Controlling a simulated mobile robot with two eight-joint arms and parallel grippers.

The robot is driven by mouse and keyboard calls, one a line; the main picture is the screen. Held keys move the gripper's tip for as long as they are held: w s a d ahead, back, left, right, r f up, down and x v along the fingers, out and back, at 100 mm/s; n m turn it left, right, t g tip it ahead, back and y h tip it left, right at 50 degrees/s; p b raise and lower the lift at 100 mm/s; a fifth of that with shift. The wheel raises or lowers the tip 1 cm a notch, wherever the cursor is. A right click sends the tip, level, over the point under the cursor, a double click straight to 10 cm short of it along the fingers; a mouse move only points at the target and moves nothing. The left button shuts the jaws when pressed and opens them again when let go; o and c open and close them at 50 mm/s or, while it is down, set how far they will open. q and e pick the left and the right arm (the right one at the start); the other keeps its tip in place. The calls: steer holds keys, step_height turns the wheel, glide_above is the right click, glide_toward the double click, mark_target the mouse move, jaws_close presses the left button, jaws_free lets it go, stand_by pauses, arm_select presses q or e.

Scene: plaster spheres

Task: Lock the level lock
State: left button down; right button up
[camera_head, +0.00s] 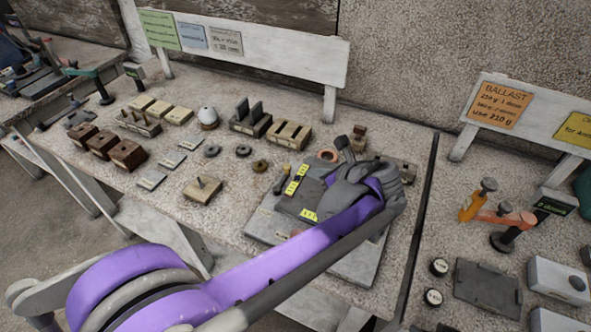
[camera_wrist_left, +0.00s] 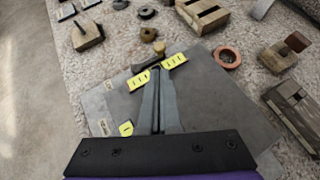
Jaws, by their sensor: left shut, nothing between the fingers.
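The level lock appears to be the small mechanism on a grey plate (camera_head: 268,222), with yellow labels (camera_head: 291,186) and a short dark handle (camera_head: 280,182) at its left edge. My right gripper is not in view.
Wooden blocks (camera_head: 127,155), dark washers (camera_head: 243,150) and a white ball (camera_head: 208,115) stand left of the plate. A wooden block with a peg (camera_head: 202,188) is near the front edge. A second table with an orange-armed balance (camera_head: 503,217) stands at right.

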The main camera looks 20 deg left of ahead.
mark_target(289, 169)
arm_select(q)
steer(key=x, duration=1)
steer(key=shift+w+a+f, duration=0.1)
steer(key=shift+w+a, duration=0.05)
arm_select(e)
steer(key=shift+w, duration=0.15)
